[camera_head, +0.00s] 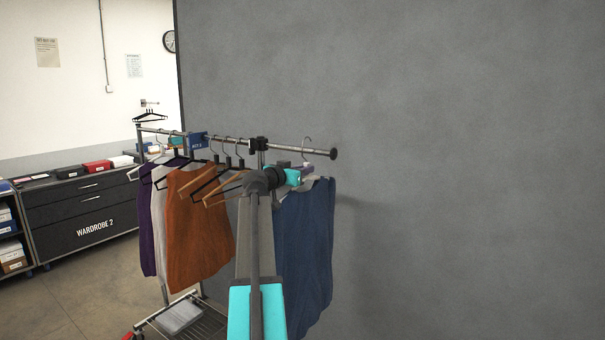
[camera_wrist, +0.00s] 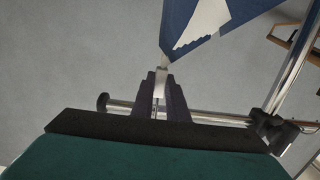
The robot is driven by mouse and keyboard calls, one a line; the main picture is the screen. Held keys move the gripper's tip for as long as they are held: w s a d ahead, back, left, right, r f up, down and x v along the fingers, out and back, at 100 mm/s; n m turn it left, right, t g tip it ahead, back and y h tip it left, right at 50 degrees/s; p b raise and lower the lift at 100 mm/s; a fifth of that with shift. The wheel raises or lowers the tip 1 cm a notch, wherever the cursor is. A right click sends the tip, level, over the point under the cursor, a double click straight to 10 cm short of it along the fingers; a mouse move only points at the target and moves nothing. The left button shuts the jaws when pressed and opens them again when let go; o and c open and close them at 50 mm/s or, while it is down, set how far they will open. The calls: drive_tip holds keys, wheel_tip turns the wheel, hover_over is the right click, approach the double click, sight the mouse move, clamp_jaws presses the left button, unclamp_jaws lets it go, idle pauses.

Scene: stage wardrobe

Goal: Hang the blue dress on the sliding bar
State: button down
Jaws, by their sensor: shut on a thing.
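The blue dress (camera_head: 306,255) hangs from a hanger beneath the outer end of the sliding bar (camera_head: 300,149). The hanger hook (camera_head: 307,139) rises above the bar's line; whether it rests on the bar or is only in front of or behind it, I cannot tell. My gripper (camera_head: 306,172) is beside the hanger's top, partly hidden by my arm. In the wrist view my gripper (camera_wrist: 160,90) is shut on a pale piece of the hanger, with the blue dress (camera_wrist: 184,25) and a white patch beyond. The sliding bar (camera_wrist: 120,104) runs behind the fingers.
A rack with orange (camera_head: 198,235), white and purple garments on hangers stands to the left. A clamp (camera_head: 258,144) joins the bar to it. A plain grey wall (camera_head: 460,150) fills the right. A dark drawer cabinet (camera_head: 85,205) stands at far left.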

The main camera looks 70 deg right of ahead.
sight(307, 177)
drive_tip(key=shift+s+d+b, duration=0.2)
drive_tip(key=shift+d+b, duration=0.1)
drive_tip(key=shift+d, duration=0.4)
drive_tip(key=shift+d+r+b, duration=0.1)
drive_tip(key=shift+b, duration=0.5)
drive_tip(key=shift+f+b, duration=1.75)
drive_tip(key=shift+b, duration=0.2)
idle(0.4)
drive_tip(key=c, duration=1.7)
unclamp_jaws()
drive_tip(key=shift+o, duration=0.2)
